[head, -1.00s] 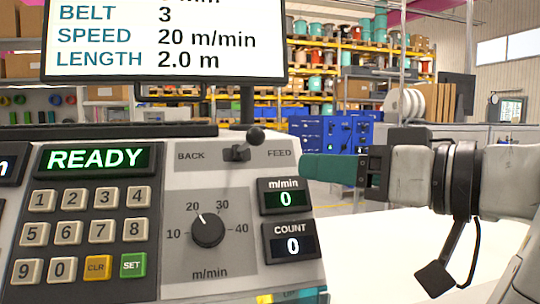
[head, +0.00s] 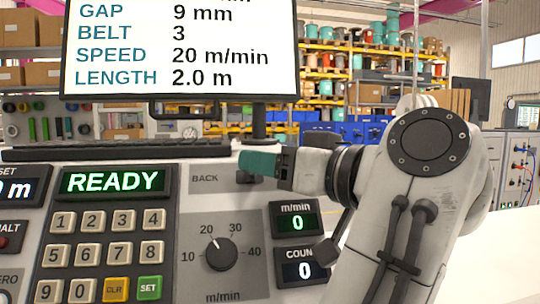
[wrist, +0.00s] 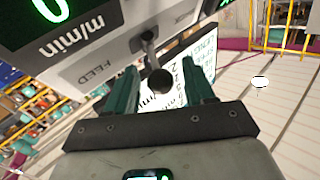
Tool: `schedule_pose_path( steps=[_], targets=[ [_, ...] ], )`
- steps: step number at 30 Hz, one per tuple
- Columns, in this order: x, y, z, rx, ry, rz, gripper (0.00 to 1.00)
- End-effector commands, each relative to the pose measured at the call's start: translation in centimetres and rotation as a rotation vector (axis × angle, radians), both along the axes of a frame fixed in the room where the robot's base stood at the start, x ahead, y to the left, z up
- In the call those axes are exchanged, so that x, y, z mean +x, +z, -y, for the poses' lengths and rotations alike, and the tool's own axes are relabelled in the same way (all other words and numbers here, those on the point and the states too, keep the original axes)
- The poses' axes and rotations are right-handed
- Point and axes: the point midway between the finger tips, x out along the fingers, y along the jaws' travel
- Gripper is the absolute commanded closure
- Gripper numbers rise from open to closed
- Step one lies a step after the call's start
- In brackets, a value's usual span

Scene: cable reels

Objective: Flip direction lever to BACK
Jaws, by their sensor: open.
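The direction lever is a short stalk with a dark ball knob (wrist: 161,82) on the control panel. In the wrist view the knob lies between the two green fingers of my gripper (wrist: 161,68), which are open with gaps on both sides. In the head view my gripper (head: 247,163) is at the lever, and its fingers hide the knob. Part of the lever's dark base (head: 246,178) shows below them. The BACK label (head: 205,179) is visible left of it; the FEED label (wrist: 96,73) shows in the wrist view.
The panel carries a keypad (head: 105,250), a speed dial (head: 221,253) and a green READY display (head: 113,181). A monitor (head: 180,50) stands behind the panel, above a dark keyboard (head: 115,150). My arm covers the panel's right side.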

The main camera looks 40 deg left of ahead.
Motion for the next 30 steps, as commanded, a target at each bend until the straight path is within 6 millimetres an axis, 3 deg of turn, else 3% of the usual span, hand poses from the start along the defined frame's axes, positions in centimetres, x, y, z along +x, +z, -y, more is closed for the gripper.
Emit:
schedule_pose_path(
  steps=[9, 26, 30],
  targets=[
    [0.02, -0.01, -0.24, 0.001, -0.001, 0.001, 0.47],
    [0.04, -0.03, -0.21, 0.001, -0.001, 0.0, 1.0],
    [0.04, -0.04, -0.21, -0.001, -0.005, 0.002, 1.0]
  ],
)
